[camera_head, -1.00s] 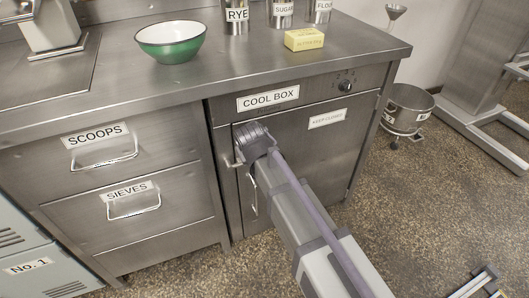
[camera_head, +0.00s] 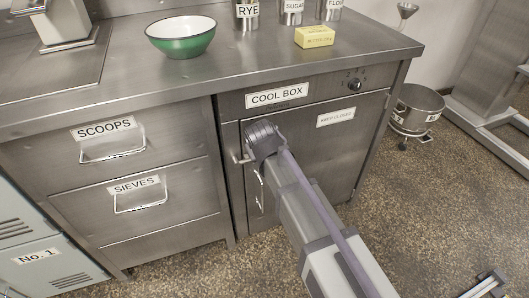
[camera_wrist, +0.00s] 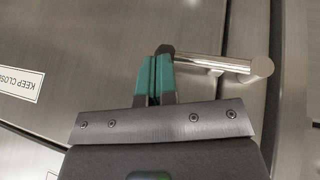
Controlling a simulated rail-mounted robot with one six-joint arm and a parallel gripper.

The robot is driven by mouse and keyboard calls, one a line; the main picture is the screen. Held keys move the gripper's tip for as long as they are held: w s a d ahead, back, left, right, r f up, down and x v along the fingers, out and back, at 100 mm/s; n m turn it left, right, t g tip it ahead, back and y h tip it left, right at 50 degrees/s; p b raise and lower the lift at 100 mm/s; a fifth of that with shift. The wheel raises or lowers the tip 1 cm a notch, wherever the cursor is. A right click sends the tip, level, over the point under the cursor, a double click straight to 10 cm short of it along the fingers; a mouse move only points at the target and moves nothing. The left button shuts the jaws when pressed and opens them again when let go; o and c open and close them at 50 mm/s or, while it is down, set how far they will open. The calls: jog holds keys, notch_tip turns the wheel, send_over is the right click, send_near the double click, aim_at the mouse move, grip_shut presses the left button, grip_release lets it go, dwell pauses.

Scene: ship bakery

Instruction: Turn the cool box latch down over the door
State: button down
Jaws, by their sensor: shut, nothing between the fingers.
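The cool box door (camera_head: 330,150) looks closed under the COOL BOX label (camera_head: 277,95). The latch (camera_head: 240,158) is a small bright metal bar at the door's left edge, partly hidden by my gripper (camera_head: 262,146) in the head view. In the wrist view the latch (camera_wrist: 225,64) lies crosswise over the gap at the door edge and has a round end. My gripper (camera_wrist: 154,80) is shut and empty. Its teal fingers are beside the latch's inner end; I cannot tell whether they touch it. A vertical door handle (camera_head: 260,190) shows below my gripper.
The SCOOPS drawer (camera_head: 110,145) and SIEVES drawer (camera_head: 140,195) are left of the door, with handles sticking out. A green bowl (camera_head: 181,38), butter (camera_head: 314,37) and tins (camera_head: 292,12) stand on the counter. A pot (camera_head: 416,110) is at the right.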

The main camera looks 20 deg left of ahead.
jog(key=w+d+p+v, duration=0.1)
jog(key=d+p+v, duration=0.1)
jog(key=p+v, duration=0.9)
notch_tip(320, 180, up, 3)
jog(key=shift+s+f, duration=0.2)
jog(key=shift+s, duration=0.1)
jog(key=s+d+f+m+g+h, duration=0.1)
jog(key=s+d+m+g, duration=0.25)
jog(key=d, duration=1.35)
jog(key=s+d+f+m+g, duration=0.1)
jog(key=s+d+m+g, duration=0.3)
jog(key=d, duration=1.3)
notch_tip(320, 180, up, 19)
jog(key=w+m+t+p, duration=0.1)
jog(key=p, duration=1.9)
jog(key=shift+d+r, duration=0.2)
jog(key=shift+d, duration=0.2)
